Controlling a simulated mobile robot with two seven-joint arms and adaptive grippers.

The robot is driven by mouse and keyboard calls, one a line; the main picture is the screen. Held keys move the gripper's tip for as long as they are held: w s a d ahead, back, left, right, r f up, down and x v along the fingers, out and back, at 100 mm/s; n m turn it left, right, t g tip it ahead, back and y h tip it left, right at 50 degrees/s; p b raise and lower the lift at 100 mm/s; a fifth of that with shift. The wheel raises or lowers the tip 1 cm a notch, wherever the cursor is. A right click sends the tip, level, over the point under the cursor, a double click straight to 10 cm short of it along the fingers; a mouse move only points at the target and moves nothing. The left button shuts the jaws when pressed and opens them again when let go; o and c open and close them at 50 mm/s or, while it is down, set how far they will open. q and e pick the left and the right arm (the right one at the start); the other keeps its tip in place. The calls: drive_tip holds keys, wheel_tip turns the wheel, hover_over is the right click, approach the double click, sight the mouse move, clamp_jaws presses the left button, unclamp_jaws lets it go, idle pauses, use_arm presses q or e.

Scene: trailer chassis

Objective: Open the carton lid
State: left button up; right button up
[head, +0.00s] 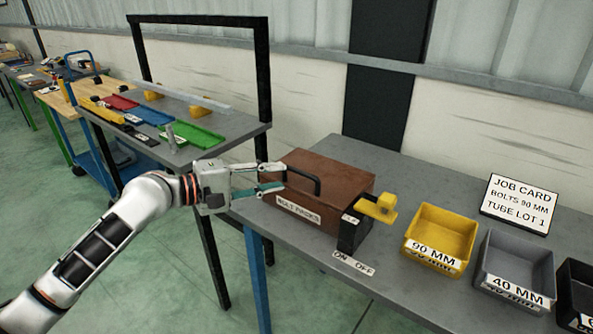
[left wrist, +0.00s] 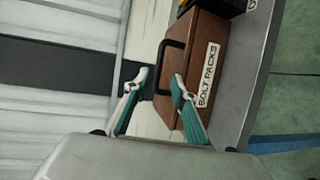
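The carton is a brown box (head: 335,178) labelled BOLT PACKS, standing on the grey bench with its lid closed. A black handle (head: 316,179) sits on its lid. My left gripper (head: 284,176) is at the carton's left side, level with the handle, its two fingers apart. In the left wrist view the carton (left wrist: 207,55) appears turned sideways. There the handle (left wrist: 164,52) lies partly between and beyond the open fingertips (left wrist: 160,78). I cannot tell whether a finger touches the handle. My right gripper is not in view.
A black block with a yellow top (head: 376,208) and an ON OFF label stands close to the carton's right. A yellow bin (head: 462,218), a grey bin (head: 532,248) and a job card (head: 520,203) are further right. A second bench (head: 240,127) with coloured trays is behind left.

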sight(298, 173)
use_arm(q)
drive_tip(key=shift+b+x, duration=0.4)
drive_tip(key=shift+x, duration=3.5)
drive_tip(key=shift+r, duration=0.1)
clamp_jaws()
